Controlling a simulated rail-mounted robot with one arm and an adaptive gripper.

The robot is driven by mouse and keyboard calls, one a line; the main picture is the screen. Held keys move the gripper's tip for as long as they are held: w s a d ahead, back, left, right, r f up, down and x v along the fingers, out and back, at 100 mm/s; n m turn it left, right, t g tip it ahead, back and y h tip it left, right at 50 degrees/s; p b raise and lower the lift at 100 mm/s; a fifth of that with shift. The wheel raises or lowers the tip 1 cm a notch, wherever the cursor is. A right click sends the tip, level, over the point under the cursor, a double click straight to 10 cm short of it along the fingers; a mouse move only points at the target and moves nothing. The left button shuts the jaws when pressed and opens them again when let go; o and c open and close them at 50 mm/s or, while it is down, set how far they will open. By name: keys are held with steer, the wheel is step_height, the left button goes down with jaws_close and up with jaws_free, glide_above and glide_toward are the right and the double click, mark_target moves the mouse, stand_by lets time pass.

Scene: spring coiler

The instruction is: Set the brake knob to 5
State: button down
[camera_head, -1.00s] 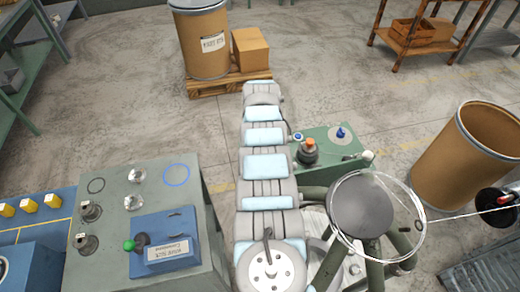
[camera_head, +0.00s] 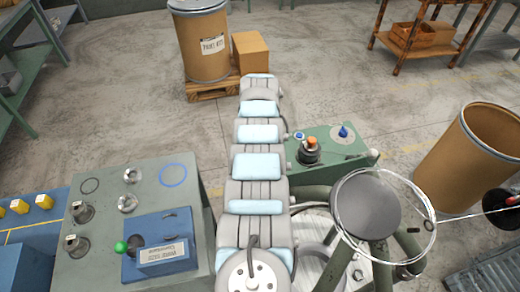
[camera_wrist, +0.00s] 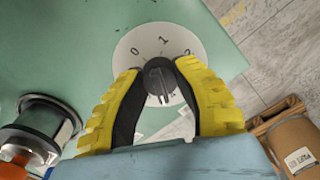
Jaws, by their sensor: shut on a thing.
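The brake knob (camera_wrist: 160,76) is a small dark knob at the middle of a round white dial (camera_wrist: 128,55) in the wrist view. The figures 0, 1 and 2 can be read on the dial's upper side; the rest is covered or unclear. My gripper (camera_wrist: 158,70) has its yellow-backed, black-padded fingers on either side of the knob and is shut on it. I cannot read which figure the knob points to. In the head view my arm hides the gripper, knob and dial.
A green panel (camera_wrist: 60,35) carries the dial. An orange-topped button (camera_head: 311,143) stands beside my arm, with a blue knob (camera_head: 343,132) further right. A cardboard drum (camera_head: 203,45) stands on a pallet behind.

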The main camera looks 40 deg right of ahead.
steer(key=m, duration=0.1)
steer(key=m+b, duration=0.1)
steer(key=m, duration=0.1)
steer(key=shift+f+m, duration=0.25)
steer(key=shift+m, duration=0.05)
steer(key=shift+r+m+b, duration=0.1)
steer(key=shift+m+b, duration=0.4)
steer(key=shift+m, duration=1.4)
steer(key=c, duration=0.7)
jaws_free()
steer(key=shift+r, duration=0.1)
steer(key=shift+r, duration=0.1)
step_height(320, 180, up, 12)
steer(key=shift+f, duration=0.1)
